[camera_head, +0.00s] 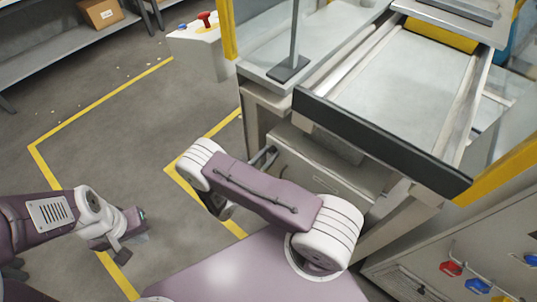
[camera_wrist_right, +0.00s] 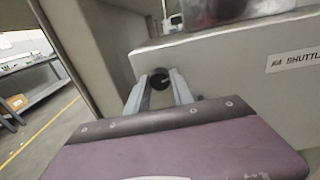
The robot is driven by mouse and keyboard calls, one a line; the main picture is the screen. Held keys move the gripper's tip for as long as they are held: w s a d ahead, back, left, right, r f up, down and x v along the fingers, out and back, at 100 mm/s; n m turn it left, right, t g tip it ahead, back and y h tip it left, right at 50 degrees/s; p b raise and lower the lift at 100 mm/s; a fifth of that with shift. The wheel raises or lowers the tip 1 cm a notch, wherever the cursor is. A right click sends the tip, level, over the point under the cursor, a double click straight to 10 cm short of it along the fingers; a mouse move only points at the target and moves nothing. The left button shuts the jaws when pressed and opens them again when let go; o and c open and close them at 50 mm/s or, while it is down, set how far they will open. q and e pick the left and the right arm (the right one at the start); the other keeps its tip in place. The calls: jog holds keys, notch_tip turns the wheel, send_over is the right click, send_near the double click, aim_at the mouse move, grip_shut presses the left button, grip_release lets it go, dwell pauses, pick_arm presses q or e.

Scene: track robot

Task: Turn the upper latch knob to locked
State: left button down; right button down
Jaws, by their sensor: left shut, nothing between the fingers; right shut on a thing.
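A dark round latch knob (camera_wrist_right: 160,77) sits on the left part of a pale grey panel in the right wrist view. My right gripper (camera_wrist_right: 159,88) is shut on this knob, with one grey finger on each side of it. The knob's pointer or lock marks are too small to read, and I cannot tell from this view whether another knob is near. In the head view my right arm covers most of the area in front of the cabinet, and the knob is not visible there. My left gripper (camera_head: 124,245) is shut and empty above the floor at the left.
A panel label reading "A4 SHUTTLE" (camera_wrist_right: 294,60) is right of the knob. A dark-edged tray frame (camera_head: 380,142) juts out above the cabinet. A board with red and blue pieces (camera_head: 450,268) stands at right.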

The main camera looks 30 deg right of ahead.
jog(key=n, duration=1.1)
jog(key=shift+g, duration=0.4)
jog(key=shift+w+n, duration=0.1)
jog(key=shift+n, duration=1.9)
jog(key=c, duration=1.1)
grip_release()
jog(key=shift+a, duration=0.1)
